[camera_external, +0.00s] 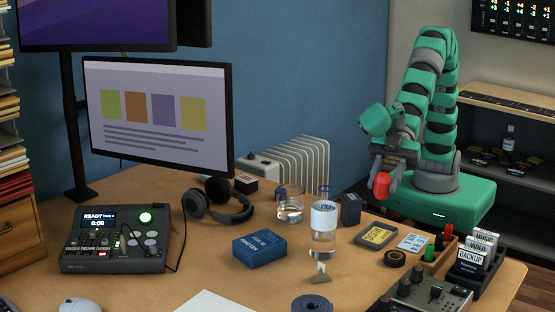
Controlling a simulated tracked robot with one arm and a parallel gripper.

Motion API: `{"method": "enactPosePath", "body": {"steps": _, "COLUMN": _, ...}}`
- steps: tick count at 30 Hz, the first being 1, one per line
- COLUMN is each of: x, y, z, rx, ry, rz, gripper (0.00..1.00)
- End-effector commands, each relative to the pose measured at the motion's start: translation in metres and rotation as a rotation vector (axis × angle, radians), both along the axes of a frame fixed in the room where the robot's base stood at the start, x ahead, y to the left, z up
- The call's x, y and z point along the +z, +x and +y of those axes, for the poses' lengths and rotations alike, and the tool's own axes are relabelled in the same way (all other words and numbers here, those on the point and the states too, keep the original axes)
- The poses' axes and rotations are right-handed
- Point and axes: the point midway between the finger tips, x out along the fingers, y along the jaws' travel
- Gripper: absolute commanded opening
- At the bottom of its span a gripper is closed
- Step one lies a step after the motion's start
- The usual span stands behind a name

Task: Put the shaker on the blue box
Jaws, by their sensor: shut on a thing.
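A small red shaker (381,185) is held in my gripper (382,173), high above the right side of the desk. My gripper points down and is shut on it; the fingers are small and dark in this view. The blue box (259,249) lies flat on the desk near the middle of the picture, with pale lettering on it. Its top is bare. My gripper is to the right of the box, well above its level and apart from it.
A dark control unit (118,238) stands to the left. Marker holders and card boxes (473,258) crowd the right edge.

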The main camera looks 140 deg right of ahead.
Motion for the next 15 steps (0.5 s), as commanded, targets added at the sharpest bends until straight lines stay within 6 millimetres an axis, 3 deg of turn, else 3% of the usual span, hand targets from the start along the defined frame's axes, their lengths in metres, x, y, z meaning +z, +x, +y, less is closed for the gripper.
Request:
{"method": "enactPosePath", "body": {"steps": 6, "x": 0.038, "y": 0.001, "z": 0.001, "rx": 0.001, "ry": 0.001, "rz": -0.004, "gripper": 0.12}}
{"method": "enactPosePath", "body": {"steps": 13, "x": 0.064, "y": 0.0, "z": 0.0, "rx": 0.001, "ry": 0.001, "rz": -0.002, "gripper": 0.12}}
{"method": "enactPosePath", "body": {"steps": 15, "x": 0.063, "y": -0.001, "z": -0.012, "rx": -0.016, "ry": 0.0, "rz": 0.002, "gripper": 0.12}}
